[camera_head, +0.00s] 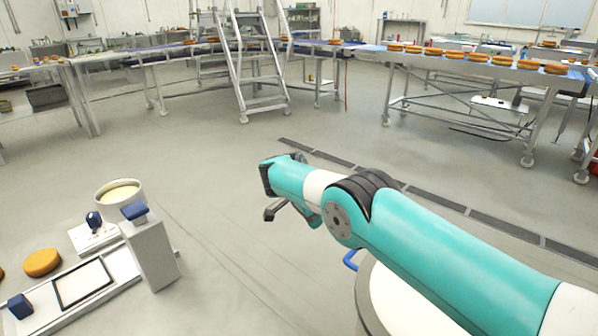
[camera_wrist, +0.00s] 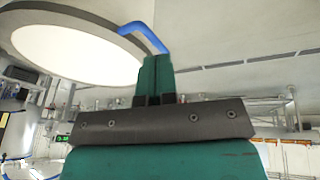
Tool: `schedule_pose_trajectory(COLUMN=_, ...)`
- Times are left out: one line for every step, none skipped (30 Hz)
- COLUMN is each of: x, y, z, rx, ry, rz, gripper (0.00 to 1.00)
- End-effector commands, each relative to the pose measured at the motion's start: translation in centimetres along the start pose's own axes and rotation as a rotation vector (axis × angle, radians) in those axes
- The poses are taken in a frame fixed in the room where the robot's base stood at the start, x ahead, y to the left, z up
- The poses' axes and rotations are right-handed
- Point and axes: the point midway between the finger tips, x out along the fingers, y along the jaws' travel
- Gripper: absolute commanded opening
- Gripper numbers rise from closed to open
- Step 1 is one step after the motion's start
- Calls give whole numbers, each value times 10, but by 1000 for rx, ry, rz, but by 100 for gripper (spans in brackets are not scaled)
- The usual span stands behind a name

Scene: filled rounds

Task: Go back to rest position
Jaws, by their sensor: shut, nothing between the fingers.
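My gripper (camera_wrist: 157,62) shows in the wrist view with its two teal fingers together, shut and empty. In the head view my teal and white arm reaches from the lower right to the middle, above open floor. Its end is turned so that the fingers cannot be made out clearly there. No object is held, and the arm's end is apart from the bench things at the lower left.
At the lower left, a machine with a grey post (camera_head: 152,255) stands beside a pot of pale filling (camera_head: 119,193) and an orange-brown round (camera_head: 42,262). Far back are a stepladder (camera_head: 243,70) and a table (camera_head: 440,62) with several rounds. The middle floor is clear.

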Motion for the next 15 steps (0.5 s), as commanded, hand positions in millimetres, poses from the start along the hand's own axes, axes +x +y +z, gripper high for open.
schedule_pose_trajectory(x=-8, y=-1, z=-4, rx=-16, ry=-2, rz=-7, gripper=0)
schedule_pose_trajectory(x=-14, y=-1, z=-7, rx=-33, ry=-3, rz=-12, gripper=0)
schedule_pose_trajectory(x=-25, y=0, z=-12, rx=-66, ry=-4, rz=-19, gripper=0)
schedule_pose_trajectory(x=-35, y=0, z=-17, rx=-98, ry=-7, rz=-27, gripper=0)
schedule_pose_trajectory(x=-46, y=2, z=-22, rx=-135, ry=-11, rz=-34, gripper=0)
schedule_pose_trajectory(x=-62, y=5, z=-30, rx=-195, ry=-15, rz=-48, gripper=0)
schedule_pose_trajectory(x=-75, y=9, z=-36, rx=-242, ry=-21, rz=-59, gripper=0)
schedule_pose_trajectory(x=-88, y=13, z=-41, rx=-294, ry=-25, rz=-72, gripper=0)
schedule_pose_trajectory(x=-105, y=21, z=-48, rx=-365, ry=-33, rz=-90, gripper=0)
schedule_pose_trajectory(x=-118, y=27, z=-53, rx=-418, ry=-39, rz=-103, gripper=0)
schedule_pose_trajectory(x=-130, y=34, z=-58, rx=-469, ry=-44, rz=-118, gripper=0)
schedule_pose_trajectory(x=-145, y=45, z=-62, rx=-539, ry=-53, rz=-138, gripper=0)
schedule_pose_trajectory(x=-156, y=54, z=-66, rx=-589, ry=-58, rz=-154, gripper=0)
schedule_pose_trajectory(x=-167, y=64, z=-69, rx=-639, ry=-65, rz=-170, gripper=0)
schedule_pose_trajectory(x=-181, y=79, z=-72, rx=-707, ry=-74, rz=-193, gripper=0)
